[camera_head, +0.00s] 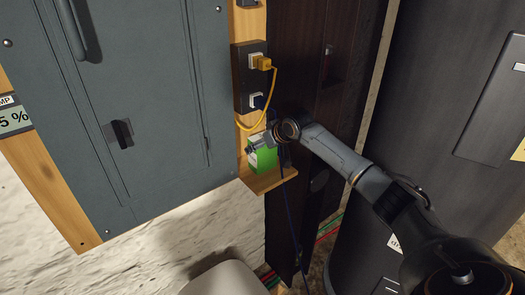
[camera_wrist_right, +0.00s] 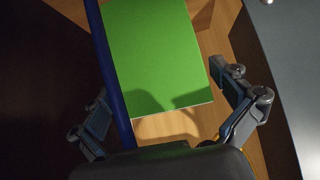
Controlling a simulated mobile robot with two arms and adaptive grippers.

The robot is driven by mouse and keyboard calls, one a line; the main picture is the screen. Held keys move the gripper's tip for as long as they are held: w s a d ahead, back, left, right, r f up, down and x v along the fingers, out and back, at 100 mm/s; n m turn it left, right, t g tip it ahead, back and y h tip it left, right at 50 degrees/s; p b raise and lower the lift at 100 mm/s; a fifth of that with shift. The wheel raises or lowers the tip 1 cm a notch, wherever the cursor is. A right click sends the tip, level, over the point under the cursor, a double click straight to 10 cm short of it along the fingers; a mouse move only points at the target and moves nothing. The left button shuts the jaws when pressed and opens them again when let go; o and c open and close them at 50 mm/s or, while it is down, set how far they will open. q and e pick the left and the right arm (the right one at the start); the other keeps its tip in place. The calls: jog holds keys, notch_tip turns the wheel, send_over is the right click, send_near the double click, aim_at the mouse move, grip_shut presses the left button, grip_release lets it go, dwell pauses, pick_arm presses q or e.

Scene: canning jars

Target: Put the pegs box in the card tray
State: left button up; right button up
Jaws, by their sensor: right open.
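A green box (camera_head: 262,158), likely the pegs box with no label readable, stands on a small wooden shelf (camera_head: 272,182) beside the grey cabinet. My right gripper (camera_head: 262,140) is at the box and partly covers it. In the right wrist view the green box (camera_wrist_right: 155,55) lies between the two spread fingers of my right gripper (camera_wrist_right: 163,88). The fingers are open, with a visible gap at the right finger. I cannot tell whether either finger touches it. I cannot make out a card tray. My left gripper is out of view.
A dark socket panel (camera_head: 243,90) with a yellow plug and cable is above the shelf. A blue cable (camera_wrist_right: 112,70) runs along the box's left side in the wrist view. The grey cabinet (camera_head: 150,110) is at left; a large dark cylinder (camera_head: 425,90) stands at right.

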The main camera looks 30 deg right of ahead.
jog(key=shift+w+f, duration=0.15)
jog(key=c, duration=1.2)
jog(key=shift+c, duration=0.5)
